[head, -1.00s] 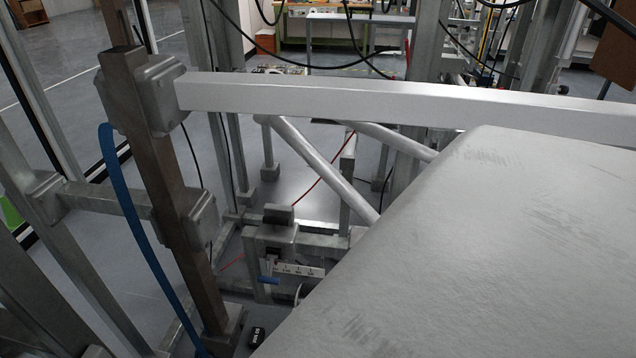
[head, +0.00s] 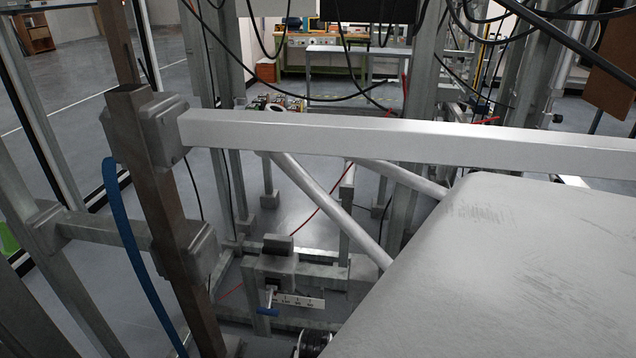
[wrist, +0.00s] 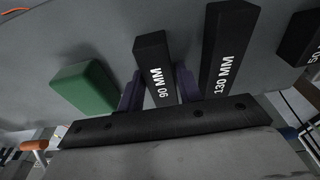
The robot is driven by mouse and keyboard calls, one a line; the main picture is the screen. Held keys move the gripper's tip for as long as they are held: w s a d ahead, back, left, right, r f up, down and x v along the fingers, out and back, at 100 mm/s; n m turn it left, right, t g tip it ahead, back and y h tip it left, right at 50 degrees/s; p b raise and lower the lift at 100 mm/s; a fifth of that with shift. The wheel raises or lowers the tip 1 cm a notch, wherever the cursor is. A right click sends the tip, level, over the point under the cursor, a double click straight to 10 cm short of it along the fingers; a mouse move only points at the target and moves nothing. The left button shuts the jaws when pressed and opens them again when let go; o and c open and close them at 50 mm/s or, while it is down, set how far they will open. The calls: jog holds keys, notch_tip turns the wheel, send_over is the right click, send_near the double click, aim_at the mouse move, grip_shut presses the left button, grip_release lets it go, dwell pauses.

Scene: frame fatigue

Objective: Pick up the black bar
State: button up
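In the wrist view, a black bar marked 90 MM (wrist: 156,72) lies on a grey surface, its near end hidden behind the dark plate of my gripper. My gripper (wrist: 158,80) has one purple finger on each side of this bar. The fingers look very close to its sides, but I cannot tell whether they touch it. A second black bar marked 130 MM (wrist: 229,50) lies just right of the right finger. Another black bar (wrist: 303,38) is partly cut off at the right edge. My gripper does not show in the head view.
A green block (wrist: 85,88) lies left of the fingers. In the head view, a white horizontal beam (head: 380,138) crosses the frame, joined to a brown upright post (head: 160,190). A blue hose (head: 130,235) hangs beside the post. Several black cables hang at the top right.

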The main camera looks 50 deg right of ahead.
grip_shut()
jog(key=shift+r, duration=0.1)
